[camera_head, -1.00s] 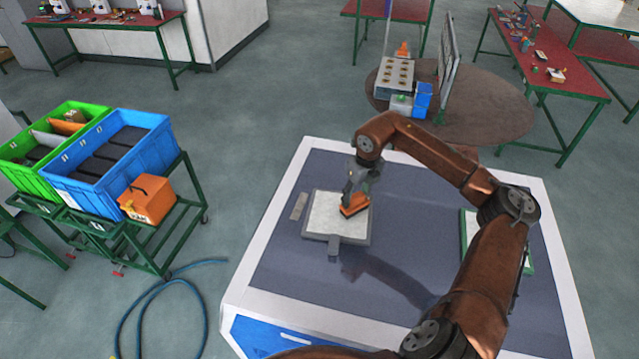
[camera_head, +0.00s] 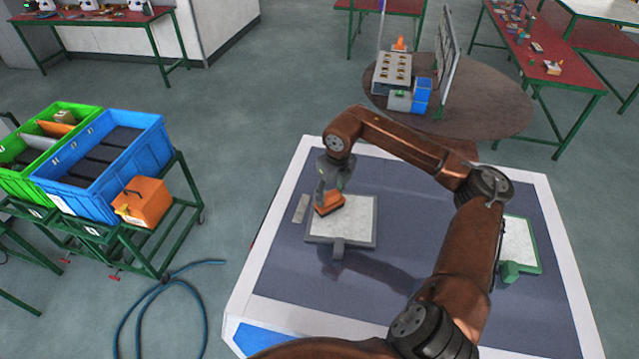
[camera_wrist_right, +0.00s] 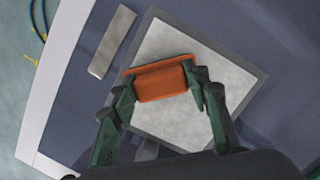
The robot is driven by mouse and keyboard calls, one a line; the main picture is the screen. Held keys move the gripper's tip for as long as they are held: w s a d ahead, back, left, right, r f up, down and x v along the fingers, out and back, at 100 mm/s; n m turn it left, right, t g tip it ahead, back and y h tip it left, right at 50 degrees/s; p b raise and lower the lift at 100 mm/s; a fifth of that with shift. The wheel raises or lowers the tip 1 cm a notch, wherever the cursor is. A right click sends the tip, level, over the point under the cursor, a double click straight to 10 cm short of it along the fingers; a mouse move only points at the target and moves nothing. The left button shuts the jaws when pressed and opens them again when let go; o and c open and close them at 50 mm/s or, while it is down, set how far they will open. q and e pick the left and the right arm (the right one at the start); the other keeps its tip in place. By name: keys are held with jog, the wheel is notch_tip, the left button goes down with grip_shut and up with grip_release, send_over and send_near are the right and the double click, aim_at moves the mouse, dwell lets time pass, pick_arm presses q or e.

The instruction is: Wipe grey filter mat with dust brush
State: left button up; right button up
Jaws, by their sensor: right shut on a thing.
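The grey filter mat (camera_head: 352,223) lies flat on the dark table top, a pale square with a darker grey rim and a tab at its near side. It also shows in the right wrist view (camera_wrist_right: 172,122). My right gripper (camera_head: 327,192) is shut on the orange dust brush (camera_head: 329,204). In the right wrist view, the fingers of my right gripper (camera_wrist_right: 162,88) clasp the brush (camera_wrist_right: 162,80) at its two ends. The brush is over the mat's upper left part; I cannot tell whether its bristles touch. My left gripper is not in view.
A green-framed pale mat (camera_head: 518,247) with a green tab lies at the table's right. A small grey strip (camera_head: 300,208) lies left of the filter mat. Blue (camera_head: 95,165) and green (camera_head: 30,150) crates and an orange box (camera_head: 142,203) stand on a cart at left.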

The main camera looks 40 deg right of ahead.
jog(key=shift+w+a, duration=0.3)
notch_tip(320, 180, up, 4)
jog(key=shift+s+r+p, duration=0.15)
jog(key=shift+r+p, duration=0.05)
jog(key=shift+p, duration=0.7)
jog(key=shift+r+p, duration=0.4)
jog(key=shift+r, duration=0.3)
jog(key=shift+w+d+r+p, duration=0.1)
jog(key=shift+r+p, duration=0.1)
jog(key=shift+r, duration=0.2)
jog(key=shift+w+r+p, duration=0.1)
jog(key=shift+r+p, duration=0.05)
jog(key=shift+r, duration=0.2)
jog(key=shift+s+r, duration=0.1)
jog(key=shift+r, duration=0.45)
jog(key=shift+f, duration=0.1)
jog(key=shift+s, duration=0.1)
